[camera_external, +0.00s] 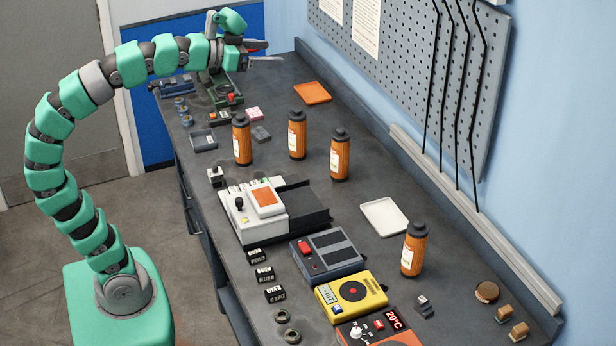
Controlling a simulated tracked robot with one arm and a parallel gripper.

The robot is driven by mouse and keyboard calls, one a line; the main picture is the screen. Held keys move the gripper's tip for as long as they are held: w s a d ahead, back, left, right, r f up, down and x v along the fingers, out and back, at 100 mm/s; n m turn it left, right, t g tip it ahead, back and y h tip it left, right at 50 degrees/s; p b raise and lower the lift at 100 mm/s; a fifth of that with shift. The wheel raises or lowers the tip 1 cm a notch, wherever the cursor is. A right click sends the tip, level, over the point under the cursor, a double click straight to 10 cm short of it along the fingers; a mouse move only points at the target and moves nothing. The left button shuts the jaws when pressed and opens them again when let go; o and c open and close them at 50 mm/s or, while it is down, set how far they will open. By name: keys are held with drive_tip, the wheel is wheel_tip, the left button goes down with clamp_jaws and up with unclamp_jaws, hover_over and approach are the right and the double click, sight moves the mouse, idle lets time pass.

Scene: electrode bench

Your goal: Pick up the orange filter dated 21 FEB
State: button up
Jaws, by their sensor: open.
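Several orange filters with black caps stand upright on the dark bench. One filter (242,145) is nearest the bench's left edge. A second filter (297,142) and a third filter (340,160) stand to its right. Another filter (411,257) stands farther forward, at the right. White labels show on them, but the dates are too small to read, so I cannot tell which says 21 FEB. My gripper (270,51) is open and empty. It is over the far end of the bench, beyond the filters and apart from them.
A white and orange device (252,210) stands mid-bench beside a black track. A grey box (327,256), a yellow meter (350,297) and a 20°C unit (381,331) are nearer. An orange tray (312,93) and white tray (384,217) lie flat. A pegboard wall borders the right.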

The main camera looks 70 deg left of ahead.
drive_tip(key=w+a+f+n+g+p, duration=0.1)
drive_tip(key=w+a+g+p, duration=0.15)
drive_tip(key=w, duration=0.45)
drive_tip(key=w+a+f+n+g+p, duration=0.1)
drive_tip(key=w+p, duration=0.2)
drive_tip(key=w, duration=0.3)
drive_tip(key=n+g+y+p, duration=0.1)
drive_tip(key=n+g+p, duration=0.6)
drive_tip(key=g+p, duration=0.55)
hover_over(341, 130)
drive_tip(key=d+p, duration=0.1)
drive_tip(key=shift+t, duration=0.9)
drive_tip(key=f, duration=3.2)
drive_tip(key=shift+s+f, duration=0.2)
drive_tip(key=shift+s, duration=0.2)
drive_tip(key=f+b, duration=0.1)
drive_tip(key=f, duration=0.1)
drive_tip(key=f+b, duration=0.1)
drive_tip(key=f, duration=0.1)
drive_tip(key=f+b, duration=0.1)
drive_tip(key=f, duration=0.1)
drive_tip(key=shift+w+a+f, duration=0.25)
drive_tip(key=shift+w+f, duration=0.1)
drive_tip(key=shift+a+f, duration=0.15)
drive_tip(key=shift+f, duration=0.35)
